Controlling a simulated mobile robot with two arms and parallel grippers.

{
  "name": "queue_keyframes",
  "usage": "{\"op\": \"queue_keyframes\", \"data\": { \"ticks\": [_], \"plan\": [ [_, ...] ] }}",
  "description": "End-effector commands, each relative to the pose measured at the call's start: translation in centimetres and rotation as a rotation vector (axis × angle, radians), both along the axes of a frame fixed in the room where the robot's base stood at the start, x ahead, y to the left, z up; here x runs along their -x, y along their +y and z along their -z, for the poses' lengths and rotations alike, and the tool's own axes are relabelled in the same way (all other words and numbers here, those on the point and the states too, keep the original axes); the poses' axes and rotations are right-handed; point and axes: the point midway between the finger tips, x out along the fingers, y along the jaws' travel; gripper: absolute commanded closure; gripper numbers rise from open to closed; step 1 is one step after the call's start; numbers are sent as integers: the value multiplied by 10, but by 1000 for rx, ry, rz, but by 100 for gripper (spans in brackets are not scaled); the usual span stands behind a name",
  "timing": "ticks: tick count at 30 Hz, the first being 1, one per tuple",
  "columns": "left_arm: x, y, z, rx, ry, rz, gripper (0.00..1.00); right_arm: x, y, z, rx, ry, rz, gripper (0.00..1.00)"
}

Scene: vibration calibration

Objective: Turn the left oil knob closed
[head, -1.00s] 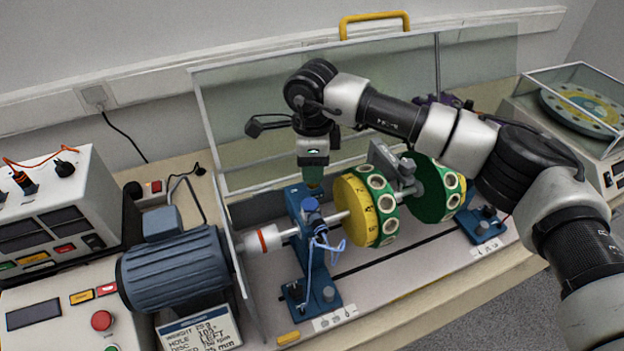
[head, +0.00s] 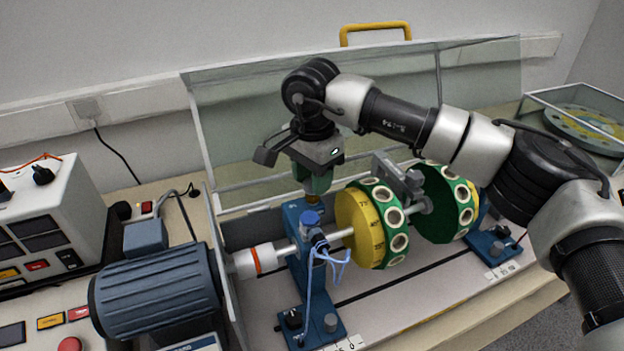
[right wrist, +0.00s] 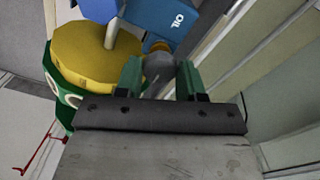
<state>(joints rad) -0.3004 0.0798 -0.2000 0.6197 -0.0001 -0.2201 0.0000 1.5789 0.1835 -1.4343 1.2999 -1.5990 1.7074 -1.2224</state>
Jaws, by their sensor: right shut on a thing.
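The left blue bearing block (head: 294,222) stands on the rig between the motor coupling and the first disc. Its top also shows in the right wrist view (right wrist: 160,22), marked OIL. My right gripper (head: 316,178) points down over the top of this block. In the right wrist view, its green fingers (right wrist: 160,78) are shut on the grey left oil knob (right wrist: 158,66), with a brass fitting (right wrist: 157,46) beyond it. In the head view the gripper hides the knob, and some brass (head: 299,196) shows below. My left gripper is not in view.
Two yellow-and-green discs (head: 372,225) (head: 446,203) sit on the shaft, right of the block. A blue motor (head: 157,291) is at the left. A clear raised guard (head: 240,125) stands behind. Blue cable (head: 322,268) hangs at the block's front.

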Motion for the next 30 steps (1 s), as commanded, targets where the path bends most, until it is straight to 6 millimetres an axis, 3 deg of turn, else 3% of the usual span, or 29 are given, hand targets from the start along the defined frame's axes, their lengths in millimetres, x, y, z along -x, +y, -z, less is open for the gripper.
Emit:
{"op": "queue_keyframes", "data": {
  "ticks": [17, 18, 23, 30],
  "plan": [
    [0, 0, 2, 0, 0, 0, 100, -2, -1, -4, -3, -8, -31, 85],
    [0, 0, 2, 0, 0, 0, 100, -2, -1, -4, -3, -8, -31, 60],
    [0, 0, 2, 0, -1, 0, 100, -2, -1, -3, -2, -6, -32, 36],
    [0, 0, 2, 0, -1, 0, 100, -1, 0, -2, -1, -3, -33, 36]
  ]
}}
